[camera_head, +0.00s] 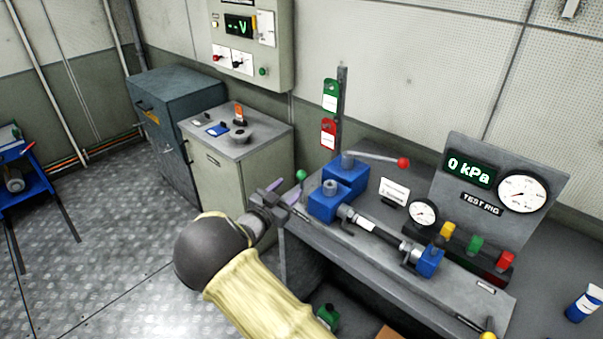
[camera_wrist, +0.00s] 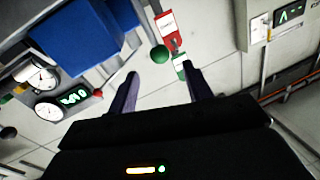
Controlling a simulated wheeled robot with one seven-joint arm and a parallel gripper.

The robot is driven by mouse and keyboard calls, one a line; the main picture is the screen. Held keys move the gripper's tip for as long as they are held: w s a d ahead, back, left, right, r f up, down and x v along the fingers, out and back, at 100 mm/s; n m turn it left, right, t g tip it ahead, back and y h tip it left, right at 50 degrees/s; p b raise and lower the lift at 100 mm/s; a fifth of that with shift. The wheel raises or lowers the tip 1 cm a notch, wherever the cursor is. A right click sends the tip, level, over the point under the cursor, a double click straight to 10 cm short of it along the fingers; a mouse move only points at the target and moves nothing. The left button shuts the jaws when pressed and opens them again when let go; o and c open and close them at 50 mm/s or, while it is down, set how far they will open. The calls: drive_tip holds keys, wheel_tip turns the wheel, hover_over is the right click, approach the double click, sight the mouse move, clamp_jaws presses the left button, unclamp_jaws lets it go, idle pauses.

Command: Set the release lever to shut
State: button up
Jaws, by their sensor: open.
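A small lever with a green ball knob (camera_head: 301,174) stands at the left end of the blue pump block (camera_head: 325,207); I take it for the release lever, though no label on it is readable. My gripper (camera_head: 284,196) is open and empty, reaching in from the left beside this lever. In the wrist view the green knob (camera_wrist: 160,54) appears between and just beyond the fingertips (camera_wrist: 160,71), with no clear contact. The lever's lower part is partly hidden in the head view. A longer lever with a red knob (camera_head: 403,163) extends right from the rear blue block.
The test rig panel (camera_head: 459,199) reads 0 kPa. Gauges, coloured caps and a hose fitting crowd the bench (camera_head: 420,280). Green (camera_head: 330,96) and red (camera_head: 328,134) tags hang on a post behind.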

sight(298, 178)
drive_tip(key=p+x, duration=0.1)
drive_tip(key=x, duration=0.7)
drive_tip(key=shift+w+d+p, duration=0.1)
drive_tip(key=shift+w+p, duration=0.15)
drive_tip(key=shift+p, duration=0.1)
clamp_jaws()
